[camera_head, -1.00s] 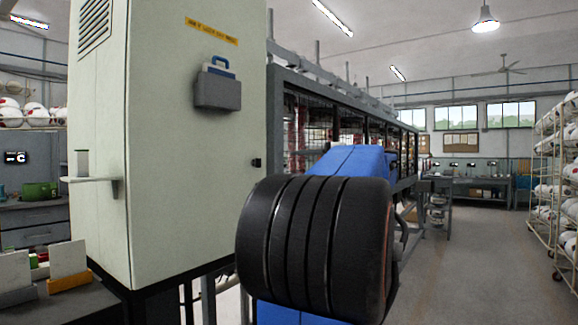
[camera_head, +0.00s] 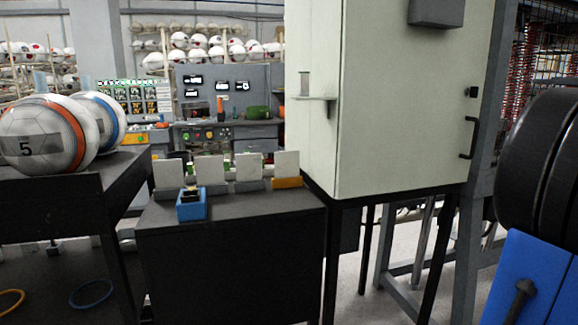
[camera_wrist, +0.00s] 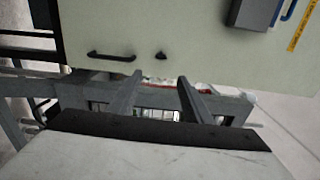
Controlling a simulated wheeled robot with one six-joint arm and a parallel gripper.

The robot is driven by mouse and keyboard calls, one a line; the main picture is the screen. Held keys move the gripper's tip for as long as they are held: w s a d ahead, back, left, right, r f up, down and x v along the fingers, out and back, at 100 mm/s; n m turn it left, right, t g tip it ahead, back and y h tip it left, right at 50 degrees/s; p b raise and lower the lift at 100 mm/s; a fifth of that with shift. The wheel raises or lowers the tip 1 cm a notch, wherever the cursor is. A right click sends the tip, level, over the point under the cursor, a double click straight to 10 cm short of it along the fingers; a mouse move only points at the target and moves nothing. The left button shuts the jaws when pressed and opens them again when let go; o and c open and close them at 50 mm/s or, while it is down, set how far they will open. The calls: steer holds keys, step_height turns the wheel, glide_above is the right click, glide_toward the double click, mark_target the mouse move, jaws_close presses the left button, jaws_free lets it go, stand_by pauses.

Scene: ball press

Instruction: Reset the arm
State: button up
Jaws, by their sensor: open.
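My gripper (camera_wrist: 158,82) shows in the wrist view as two grey fingers set wide apart. It is open, with nothing held between the fingers. Its fingertips point toward the lower edge of a pale cabinet (camera_wrist: 200,38) with a dark handle. I cannot tell the distance between the fingertips and the cabinet. My gripper is not seen in the head view.
In the head view the cabinet (camera_head: 400,110) stands right of centre on a dark frame. A dark stand (camera_head: 235,255) beside it holds cards and a small blue box (camera_head: 191,205). Two balls (camera_head: 45,137) rest on a dark table (camera_head: 60,190) at left.

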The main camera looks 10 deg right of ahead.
steer(key=w+a+f+n+g+y, duration=0.1)
steer(key=w+a+f+n+g, duration=0.25)
steer(key=a+f, duration=0.95)
steer(key=w+a+f+n+g+y, duration=0.2)
steer(key=a+f+g, duration=0.5)
steer(key=a, duration=1)
steer(key=s+a+f+n+g+h, duration=0.1)
steer(key=s+a+f+n, duration=0.3)
steer(key=s+f, duration=0.2)
steer(key=s+a+f+n+h, duration=0.2)
steer(key=s+f, duration=0.4)
steer(key=f, duration=0.5)
steer(key=s+a+f+n+g+h, duration=0.1)
steer(key=s+a+f+n, duration=0.4)
steer(key=s+a+f, duration=0.1)
steer(key=shift+a+f+n+g+h, duration=0.35)
steer(key=shift+a+f, duration=0.1)
steer(key=shift+f, duration=0.85)
